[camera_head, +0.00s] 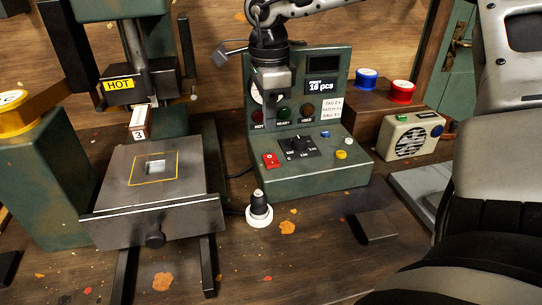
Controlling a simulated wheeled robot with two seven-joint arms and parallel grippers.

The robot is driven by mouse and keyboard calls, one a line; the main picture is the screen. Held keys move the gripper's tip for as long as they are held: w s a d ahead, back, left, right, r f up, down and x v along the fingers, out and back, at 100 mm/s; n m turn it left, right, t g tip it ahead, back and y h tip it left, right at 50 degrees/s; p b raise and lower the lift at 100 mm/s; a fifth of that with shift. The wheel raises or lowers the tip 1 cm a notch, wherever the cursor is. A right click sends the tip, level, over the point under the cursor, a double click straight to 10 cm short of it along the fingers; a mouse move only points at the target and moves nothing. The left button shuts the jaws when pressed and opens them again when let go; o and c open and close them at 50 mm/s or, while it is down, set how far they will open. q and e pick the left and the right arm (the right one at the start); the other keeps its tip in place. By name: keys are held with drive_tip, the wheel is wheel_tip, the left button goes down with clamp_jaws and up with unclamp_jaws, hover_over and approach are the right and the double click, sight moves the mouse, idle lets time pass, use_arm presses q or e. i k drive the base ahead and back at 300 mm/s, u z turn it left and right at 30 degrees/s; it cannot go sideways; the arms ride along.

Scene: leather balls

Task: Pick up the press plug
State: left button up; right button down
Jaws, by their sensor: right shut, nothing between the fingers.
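The press plug (259,204) has a black, ribbed body. It stands upright at a white round base (259,217) on the wooden bench, in front of the green control box (310,181). I cannot tell whether the white part belongs to the plug or is a separate socket. My right gripper (268,120) points down in front of the box's upright panel, above and behind the plug in the picture. It is shut and empty, apart from the plug. My left gripper is not in view.
A press with a flat grey platen (150,187) and a "HOT" label stands left of the plug. A beige radio (409,137) and blue (367,79) and red (401,91) round tins are at the right. Bench wood in front of the plug is mostly clear.

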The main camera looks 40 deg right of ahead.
sight(259, 208)
drive_tip(key=k, duration=2)
